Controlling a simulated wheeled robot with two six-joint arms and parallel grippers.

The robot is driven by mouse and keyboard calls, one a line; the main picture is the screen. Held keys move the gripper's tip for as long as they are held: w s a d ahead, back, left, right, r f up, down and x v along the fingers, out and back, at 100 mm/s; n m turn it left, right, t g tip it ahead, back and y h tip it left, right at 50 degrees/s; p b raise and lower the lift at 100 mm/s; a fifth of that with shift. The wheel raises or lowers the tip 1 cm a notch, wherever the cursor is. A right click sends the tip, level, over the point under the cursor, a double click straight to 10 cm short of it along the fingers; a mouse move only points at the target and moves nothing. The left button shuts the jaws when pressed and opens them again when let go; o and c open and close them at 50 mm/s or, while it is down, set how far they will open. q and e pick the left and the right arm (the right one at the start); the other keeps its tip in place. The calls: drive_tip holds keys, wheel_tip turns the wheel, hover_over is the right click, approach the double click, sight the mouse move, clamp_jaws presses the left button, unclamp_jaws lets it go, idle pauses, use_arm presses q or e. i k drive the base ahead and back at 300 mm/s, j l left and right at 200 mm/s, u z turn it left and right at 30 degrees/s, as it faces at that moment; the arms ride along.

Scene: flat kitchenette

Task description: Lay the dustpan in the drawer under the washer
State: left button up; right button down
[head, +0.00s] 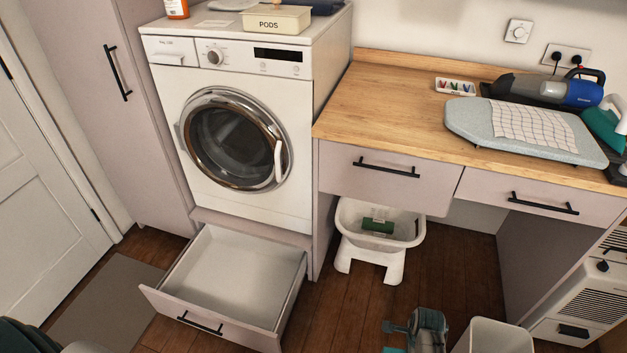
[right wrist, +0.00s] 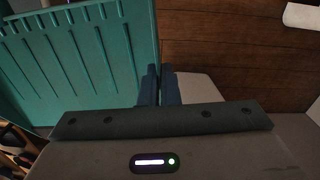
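The drawer (head: 230,265) under the washer (head: 240,130) is pulled out in the head view. Its white inside is empty. In the right wrist view a teal ribbed panel, seemingly the dustpan (right wrist: 80,55), fills the upper left. My right gripper (right wrist: 159,80) has its dark blue fingers close together at the panel's right edge and appears shut on it. A blue-grey and teal shape at the bottom of the head view is cut by the frame; I cannot tell what it is. My left gripper is not in view.
A white step stool (head: 368,262) with a basin (head: 350,222) and a green item stands right of the drawer. A white bin (head: 495,338) stands at the bottom right. A grey mat (head: 105,310) lies left of the drawer. The counter (head: 385,110) holds an ironing board (head: 470,125).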

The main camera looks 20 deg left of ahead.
sight(223, 287)
drive_tip(key=j, duration=0.8)
drive_tip(key=k+j, duration=0.15)
drive_tip(key=j, duration=1.45)
drive_tip(key=i+j, duration=0.1)
drive_tip(key=j, duration=0.25)
drive_tip(key=i+j, duration=0.15)
drive_tip(key=j, duration=0.25)
drive_tip(key=i+j, duration=0.1)
drive_tip(key=j, duration=0.25)
drive_tip(key=i+j, duration=0.15)
drive_tip(key=j, duration=0.25)
drive_tip(key=i+j, duration=0.1)
drive_tip(key=j, duration=0.25)
